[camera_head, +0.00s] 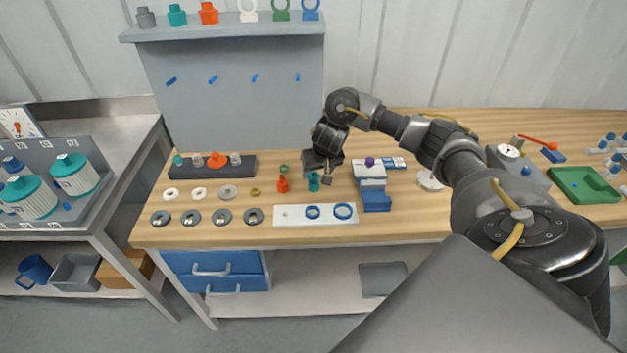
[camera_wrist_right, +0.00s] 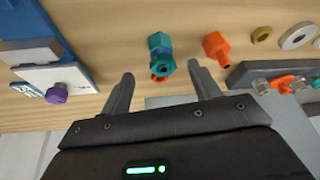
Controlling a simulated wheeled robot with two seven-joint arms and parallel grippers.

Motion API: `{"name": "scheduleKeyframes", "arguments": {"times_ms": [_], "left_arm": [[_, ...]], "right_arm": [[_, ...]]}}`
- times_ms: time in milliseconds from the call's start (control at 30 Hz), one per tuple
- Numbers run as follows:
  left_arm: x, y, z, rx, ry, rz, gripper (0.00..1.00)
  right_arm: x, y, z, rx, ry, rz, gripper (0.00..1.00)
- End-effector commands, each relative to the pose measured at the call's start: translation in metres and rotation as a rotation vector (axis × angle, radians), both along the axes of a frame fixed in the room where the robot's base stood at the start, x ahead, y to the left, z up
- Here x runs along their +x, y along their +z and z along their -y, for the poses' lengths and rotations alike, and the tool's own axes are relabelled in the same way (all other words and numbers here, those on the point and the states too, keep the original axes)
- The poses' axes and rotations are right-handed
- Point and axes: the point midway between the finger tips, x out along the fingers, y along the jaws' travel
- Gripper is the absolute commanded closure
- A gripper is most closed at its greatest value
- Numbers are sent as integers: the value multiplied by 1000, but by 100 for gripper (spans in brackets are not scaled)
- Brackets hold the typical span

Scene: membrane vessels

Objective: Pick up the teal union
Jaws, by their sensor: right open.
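The teal union (camera_head: 313,182) stands on the wooden bench, just right of an orange fitting (camera_head: 283,185). In the right wrist view the teal union (camera_wrist_right: 159,43) lies just beyond the fingertips, roughly centred on the gap between them. My right gripper (camera_head: 320,176) is open and empty, close behind the union in the head view. In the right wrist view the two fingers (camera_wrist_right: 160,72) are spread apart, with a teal and orange piece partly showing near the gap. I cannot tell whether either finger touches anything. My left gripper is out of view.
The orange fitting also shows in the right wrist view (camera_wrist_right: 216,46). A white board with blue rings (camera_head: 328,221) lies in front. Blue and white blocks (camera_head: 376,201) with a purple knob stand to the right. A grey rack (camera_head: 243,168) of fittings is at left, with several washers before it.

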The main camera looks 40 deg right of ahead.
Motion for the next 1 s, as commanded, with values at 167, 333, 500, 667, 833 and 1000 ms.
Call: {"name": "scheduleKeyframes", "arguments": {"times_ms": [167,333,500,667,833,1000], "left_arm": [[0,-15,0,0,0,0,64],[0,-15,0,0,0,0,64],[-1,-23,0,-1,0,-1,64],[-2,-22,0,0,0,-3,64],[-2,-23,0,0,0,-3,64],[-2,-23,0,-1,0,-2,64]], "right_arm": [[8,-20,2,2,0,2,38],[9,-21,2,1,2,2,38],[15,-41,3,1,-2,-2,38],[24,-60,6,1,-2,-1,38],[28,-69,8,-1,1,1,38],[28,-68,7,0,1,2,38]]}}
